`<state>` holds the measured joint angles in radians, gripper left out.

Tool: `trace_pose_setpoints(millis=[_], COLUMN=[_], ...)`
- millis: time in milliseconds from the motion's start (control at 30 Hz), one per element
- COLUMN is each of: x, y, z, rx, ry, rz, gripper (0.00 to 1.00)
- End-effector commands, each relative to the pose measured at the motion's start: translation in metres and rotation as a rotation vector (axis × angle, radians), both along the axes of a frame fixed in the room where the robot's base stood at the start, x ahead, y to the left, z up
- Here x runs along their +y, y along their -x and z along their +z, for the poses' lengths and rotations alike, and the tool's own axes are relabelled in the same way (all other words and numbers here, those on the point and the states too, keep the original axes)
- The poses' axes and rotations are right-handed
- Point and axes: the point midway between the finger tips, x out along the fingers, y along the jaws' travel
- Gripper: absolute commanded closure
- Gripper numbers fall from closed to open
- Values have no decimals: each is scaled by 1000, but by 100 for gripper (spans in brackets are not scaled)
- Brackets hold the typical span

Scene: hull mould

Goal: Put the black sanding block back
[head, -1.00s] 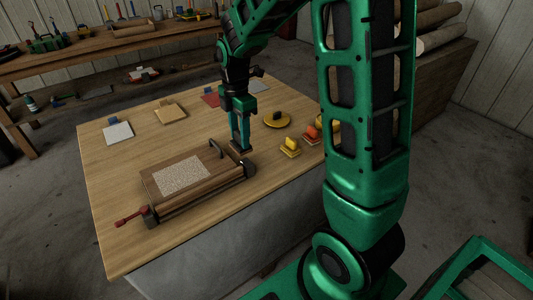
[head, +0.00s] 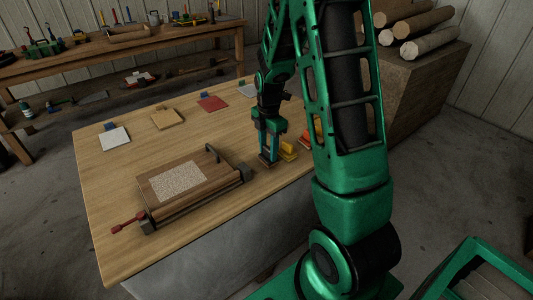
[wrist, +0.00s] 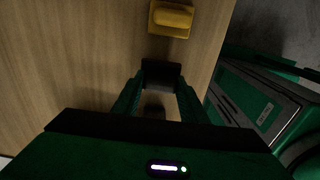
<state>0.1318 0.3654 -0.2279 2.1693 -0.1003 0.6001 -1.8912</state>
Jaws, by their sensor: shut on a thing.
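My gripper (head: 268,156) is shut on the black sanding block (wrist: 161,72), which shows dark between the fingertips in the wrist view. In the head view the block is a small dark piece (head: 267,163) under the fingers, at or just above the tabletop; I cannot tell whether it touches. A yellow sanding block (head: 288,150) stands close to its right, apart from it in the wrist view (wrist: 171,20). An orange block (head: 305,140) is partly hidden behind my arm.
The wooden table (head: 120,240) carries a clamped wooden workpiece (head: 160,205) with a speckled patch, left of my gripper. White (head: 115,139), tan (head: 167,119) and red (head: 212,103) pads lie at the back. The table's front edge is near the blocks.

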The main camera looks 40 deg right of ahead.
Motion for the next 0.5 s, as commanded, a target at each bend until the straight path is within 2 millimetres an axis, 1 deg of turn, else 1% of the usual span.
trace_pose_setpoints(millis=[33, 100, 467, 500], x=[0, 0, 0, 0], y=[1, 0, 0, 0], z=[-8, -15, -19, -18], rx=[3, 2, 0, 0], ry=[-1, 0, 0, 0], rz=[0, 0, 0, 0], gripper=[79, 79, 79, 54])
